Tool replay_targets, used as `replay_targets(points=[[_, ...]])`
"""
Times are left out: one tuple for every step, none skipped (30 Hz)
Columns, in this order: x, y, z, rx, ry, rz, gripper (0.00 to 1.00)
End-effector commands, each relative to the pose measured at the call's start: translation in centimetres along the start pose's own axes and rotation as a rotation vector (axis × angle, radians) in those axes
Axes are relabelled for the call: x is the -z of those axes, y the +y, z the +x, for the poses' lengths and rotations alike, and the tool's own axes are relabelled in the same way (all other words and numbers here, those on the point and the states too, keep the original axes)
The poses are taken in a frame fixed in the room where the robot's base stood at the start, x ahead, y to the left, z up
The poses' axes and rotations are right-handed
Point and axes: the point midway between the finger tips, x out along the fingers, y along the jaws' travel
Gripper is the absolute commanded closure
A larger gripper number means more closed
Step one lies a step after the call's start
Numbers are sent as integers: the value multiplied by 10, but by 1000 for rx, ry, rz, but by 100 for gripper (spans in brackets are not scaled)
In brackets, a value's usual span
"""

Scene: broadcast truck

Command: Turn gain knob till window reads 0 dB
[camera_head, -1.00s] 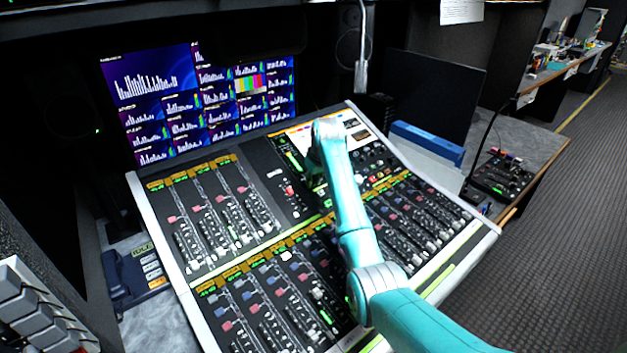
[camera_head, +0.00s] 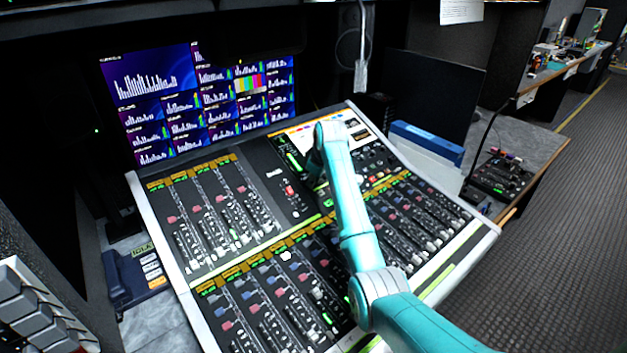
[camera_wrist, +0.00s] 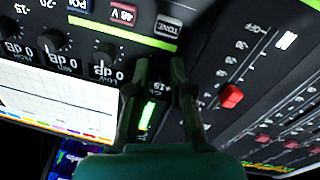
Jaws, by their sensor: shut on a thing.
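In the wrist view, my gripper (camera_wrist: 159,68) has its two dark fingers on the panel of the mixing desk (camera_head: 153,232). They are shut on the gain knob, which is dark and mostly hidden between them. A +15 mark shows between the fingers. Below it is a small lit green window (camera_wrist: 147,116); its reading is not legible. A TONE button (camera_wrist: 155,45) lies just beyond the fingertips. In the head view my arm covers the gripper and the knob at the desk's upper middle.
Beside the fingers stand a LOW knob (camera_wrist: 105,54) and a MID knob (camera_wrist: 54,48), each with a 0 dB window. A red fader cap (camera_wrist: 231,96) is to the right. Monitors (camera_head: 205,100) stand behind the desk, with a blue binder (camera_head: 428,135) to their right.

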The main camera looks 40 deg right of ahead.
Motion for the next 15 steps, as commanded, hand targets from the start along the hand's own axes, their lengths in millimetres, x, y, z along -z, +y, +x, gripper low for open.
replay_targets(points=[[0, 0, 0, 0, 4, -42, 100], [0, 0, 0, 0, 7, -70, 100], [-1, 0, 0, 0, 10, -108, 100], [-1, 0, 0, 0, 13, -136, 100], [-1, 0, 0, 0, 16, -163, 100], [-1, 0, 0, 0, 19, -199, 100], [-1, 0, 0, 0, 21, -225, 100], [-1, 0, 0, -1, 24, -250, 100], [-1, 0, 0, -1, 26, -283, 100], [-1, 0, 0, -1, 29, -307, 100], [-1, 0, 0, -2, 31, -330, 100], [-1, 1, 0, -2, 33, -359, 100], [-1, 1, 0, -2, 35, -380, 100], [-1, 1, 0, -2, 37, -400, 100], [-1, 1, 0, -2, 39, -424, 100]])
